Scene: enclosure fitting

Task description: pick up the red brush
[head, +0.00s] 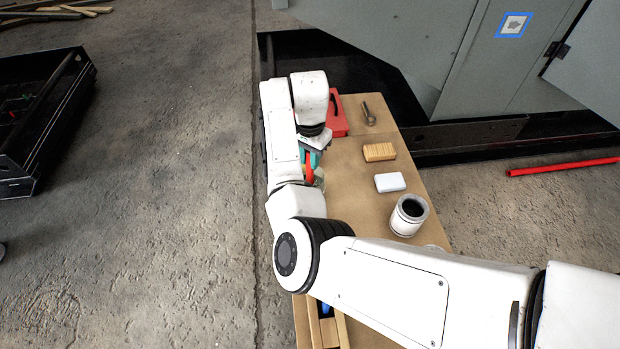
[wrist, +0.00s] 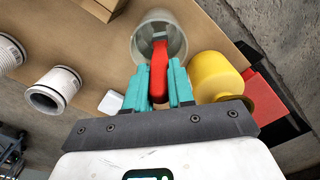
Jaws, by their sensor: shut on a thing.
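The red brush (wrist: 159,72) is between the teal fingers of my gripper (wrist: 158,80) in the wrist view. The fingers are shut on its red part. Its far end, with a greyish part, overlaps the opening of a grey-green cup (wrist: 142,45). I cannot tell whether that end is inside the cup or above it. In the head view, my gripper (head: 311,158) is over the left side of the table, partly hidden by my arm. A bit of the red brush (head: 309,172) shows beside the teal fingers.
A yellow rounded object (wrist: 215,75) stands close to the right of the cup. On the brown table (head: 350,200) are a red box (head: 337,122), a metal item (head: 369,117), a tan block (head: 379,152), a white block (head: 390,182) and a white cylinder (head: 407,222).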

